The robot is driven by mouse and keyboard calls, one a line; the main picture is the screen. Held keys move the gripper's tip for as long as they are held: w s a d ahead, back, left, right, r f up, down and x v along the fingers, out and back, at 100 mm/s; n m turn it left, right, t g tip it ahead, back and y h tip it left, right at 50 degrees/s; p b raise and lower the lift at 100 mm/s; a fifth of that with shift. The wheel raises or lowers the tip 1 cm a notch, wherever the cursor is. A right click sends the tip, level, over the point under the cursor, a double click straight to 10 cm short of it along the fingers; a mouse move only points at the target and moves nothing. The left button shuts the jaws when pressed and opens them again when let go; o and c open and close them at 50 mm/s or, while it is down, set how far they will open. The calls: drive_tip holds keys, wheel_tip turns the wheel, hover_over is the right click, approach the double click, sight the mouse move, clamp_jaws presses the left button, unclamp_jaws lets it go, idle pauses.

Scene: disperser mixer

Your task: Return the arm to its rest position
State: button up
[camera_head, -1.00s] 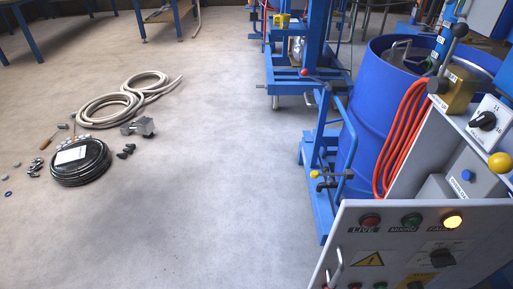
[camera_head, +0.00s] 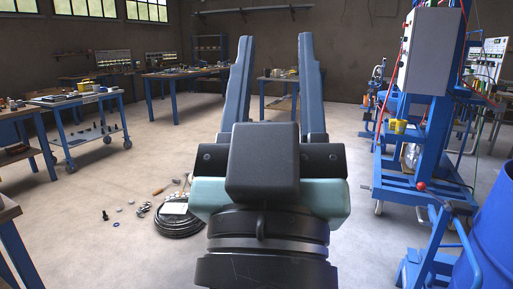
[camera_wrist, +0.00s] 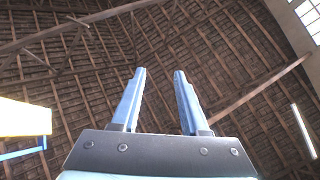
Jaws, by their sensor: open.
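My gripper (camera_head: 275,60) stands upright in the middle of the head view, close to the camera. Its two long blue-grey fingers point up and are spread wide apart, with nothing between them. In the wrist view my gripper (camera_wrist: 157,75) is also open and empty, its fingers against the wooden roof. The gripper body hides part of the floor and the room behind it.
A black cable coil (camera_head: 178,221) and small loose parts lie on the floor to the left. A blue machine frame (camera_head: 425,150) and a blue drum (camera_head: 490,235) stand at the right. A blue cart (camera_head: 85,125) stands at the left. Open floor lies between.

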wheel_tip(320, 180, up, 28)
drive_tip(key=s+a+t+y+p, duration=0.1)
drive_tip(key=s+y+p, duration=0.1)
drive_tip(key=p, duration=2.2)
drive_tip(key=shift+s+a, duration=0.3)
drive_tip(key=shift+d, duration=0.15)
